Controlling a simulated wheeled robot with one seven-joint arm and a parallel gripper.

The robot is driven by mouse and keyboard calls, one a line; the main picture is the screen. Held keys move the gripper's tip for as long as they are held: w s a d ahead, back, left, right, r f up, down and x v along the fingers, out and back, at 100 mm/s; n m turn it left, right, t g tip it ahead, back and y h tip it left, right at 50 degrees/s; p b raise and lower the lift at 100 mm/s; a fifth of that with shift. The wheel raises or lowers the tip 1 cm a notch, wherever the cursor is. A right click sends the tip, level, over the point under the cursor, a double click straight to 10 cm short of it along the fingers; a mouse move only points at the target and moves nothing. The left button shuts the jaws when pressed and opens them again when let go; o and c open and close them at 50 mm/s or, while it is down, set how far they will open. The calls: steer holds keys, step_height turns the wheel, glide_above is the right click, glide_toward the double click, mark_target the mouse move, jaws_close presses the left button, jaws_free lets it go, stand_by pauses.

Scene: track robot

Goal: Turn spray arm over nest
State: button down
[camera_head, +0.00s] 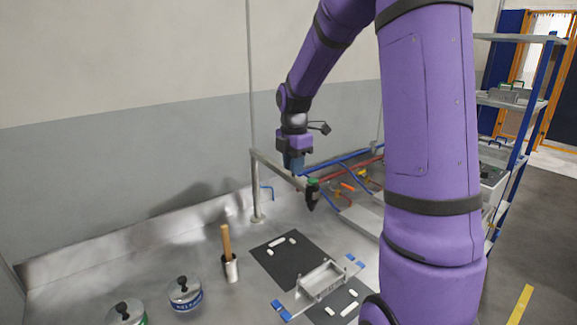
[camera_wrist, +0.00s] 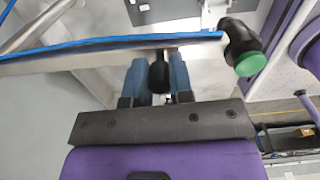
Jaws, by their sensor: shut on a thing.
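The spray arm (camera_head: 272,168) is a grey bar reaching out from an upright post, with a blue hose along it. Its black nozzle (camera_head: 313,196) with a green end hangs at the free end. In the wrist view the bar (camera_wrist: 85,60) runs across above my fingers, and the nozzle with its green cap (camera_wrist: 250,63) is at the right. My gripper (camera_wrist: 158,80) is shut on a black knob (camera_wrist: 158,74) of the spray arm. The likely nest, a grey metal fixture (camera_head: 322,280), stands on the bench in front, nearer than the nozzle; the nozzle is not above it.
Dark mats (camera_head: 283,262) with white pieces lie around the fixture. A wooden-handled tool in a metal cup (camera_head: 231,268) and two lidded tins (camera_head: 184,293) stand at left. Red and blue pipes (camera_head: 345,168) run behind the nozzle. A shelf rack (camera_head: 515,105) stands at right.

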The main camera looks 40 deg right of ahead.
steer(key=shift+d, duration=0.2)
steer(key=c, duration=1)
jaws_free()
steer(key=shift+d, duration=0.1)
steer(key=shift+r, duration=0.25)
step_height(320, 180, up, 10)
steer(key=shift+r, duration=0.2)
